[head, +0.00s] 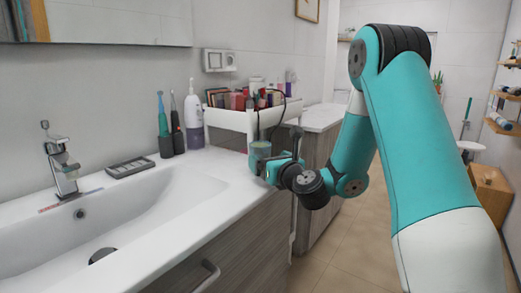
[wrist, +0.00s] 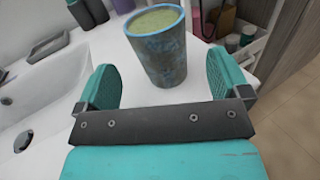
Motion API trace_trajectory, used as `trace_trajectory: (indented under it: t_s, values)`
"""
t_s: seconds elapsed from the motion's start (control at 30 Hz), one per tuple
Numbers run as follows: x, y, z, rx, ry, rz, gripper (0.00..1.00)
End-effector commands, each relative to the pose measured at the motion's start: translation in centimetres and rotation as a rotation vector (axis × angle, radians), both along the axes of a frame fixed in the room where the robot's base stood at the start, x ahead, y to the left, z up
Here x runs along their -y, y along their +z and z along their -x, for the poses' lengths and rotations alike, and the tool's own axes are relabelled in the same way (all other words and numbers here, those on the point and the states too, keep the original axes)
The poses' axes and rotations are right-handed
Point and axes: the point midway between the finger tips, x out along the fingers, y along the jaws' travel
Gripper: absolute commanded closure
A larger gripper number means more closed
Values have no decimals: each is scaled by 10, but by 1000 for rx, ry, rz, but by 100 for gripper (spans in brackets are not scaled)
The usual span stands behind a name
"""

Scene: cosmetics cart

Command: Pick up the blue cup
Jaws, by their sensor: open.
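The blue cup (wrist: 160,50) stands upright on the white counter in the wrist view, with a mottled blue-grey side and a greenish inside. In the head view the cup (head: 260,149) shows at the right end of the counter, partly hidden by my gripper. My gripper (wrist: 163,82) is open, with one teal finger on each side of the near space in front of the cup. The cup is just beyond the fingertips, roughly centred between them. I see no finger touching it.
The sink (head: 120,215) with its faucet (head: 61,165) lies to the left. A soap dish (head: 130,167), toothbrush holders (head: 172,143) and a lotion bottle (head: 194,118) stand behind. A white cart (head: 230,119) full of cosmetics is behind the cup. Floor is open to the right.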

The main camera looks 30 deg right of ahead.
Motion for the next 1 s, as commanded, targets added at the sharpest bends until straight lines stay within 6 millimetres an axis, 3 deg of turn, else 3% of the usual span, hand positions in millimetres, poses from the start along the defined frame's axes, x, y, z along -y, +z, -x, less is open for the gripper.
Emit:
trace_trajectory:
  t_s: [0.27, 0.6, 0.93, 0.97, 1.0]
  values:
    - [2, 4, -17, -1, 2, -1, 6]
    - [7, 7, -55, -2, 2, -2, 6]
    - [8, 2, -61, 0, 1, -2, 6]
    - [8, 3, -61, 0, 1, -2, 8]
    - [8, 3, -61, 0, 1, -2, 17]
